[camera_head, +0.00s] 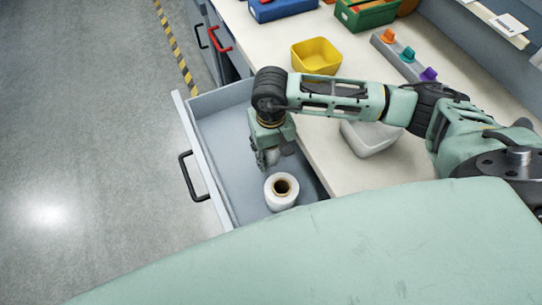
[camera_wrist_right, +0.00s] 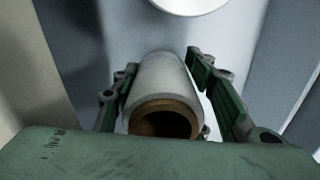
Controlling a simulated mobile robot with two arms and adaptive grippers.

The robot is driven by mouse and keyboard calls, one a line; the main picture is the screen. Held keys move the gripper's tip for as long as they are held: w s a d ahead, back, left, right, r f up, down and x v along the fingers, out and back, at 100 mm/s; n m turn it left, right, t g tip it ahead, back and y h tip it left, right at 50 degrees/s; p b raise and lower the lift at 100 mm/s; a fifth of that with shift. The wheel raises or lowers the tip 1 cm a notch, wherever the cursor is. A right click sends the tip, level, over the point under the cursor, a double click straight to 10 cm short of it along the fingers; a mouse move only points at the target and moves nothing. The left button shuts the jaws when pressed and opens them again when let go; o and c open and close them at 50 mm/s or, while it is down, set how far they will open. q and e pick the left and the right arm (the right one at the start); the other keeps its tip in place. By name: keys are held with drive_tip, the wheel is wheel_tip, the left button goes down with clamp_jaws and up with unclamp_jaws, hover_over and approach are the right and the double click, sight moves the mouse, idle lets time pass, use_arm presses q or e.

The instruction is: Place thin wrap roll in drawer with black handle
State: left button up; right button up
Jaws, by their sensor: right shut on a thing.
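The drawer with the black handle (camera_head: 187,177) is pulled open, and its grey interior (camera_head: 222,125) shows in the head view. My right gripper (camera_head: 268,158) points down over the drawer. In the right wrist view, my right gripper (camera_wrist_right: 160,75) is shut on the thin wrap roll (camera_wrist_right: 162,82), a whitish roll with a brown core facing the camera. In the head view the held roll is mostly hidden by the gripper. I cannot tell whether it touches the drawer floor. My left gripper is not in view.
A thicker white roll (camera_head: 281,193) with a brown core stands upright in the drawer, close to my right gripper. A yellow bin (camera_head: 316,55) and a white bin (camera_head: 369,138) stand on the worktop (camera_head: 345,172). A red handle (camera_head: 221,38) is on a neighbouring drawer.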

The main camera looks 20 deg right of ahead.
sight(271, 159)
drive_tip(key=shift+f, duration=0.3)
wheel_tip(271, 159, down, 4)
drive_tip(key=shift+r, duration=0.25)
drive_tip(key=shift+f, duration=0.1)
drive_tip(key=o, duration=0.8)
drive_tip(key=shift+o, duration=0.9)
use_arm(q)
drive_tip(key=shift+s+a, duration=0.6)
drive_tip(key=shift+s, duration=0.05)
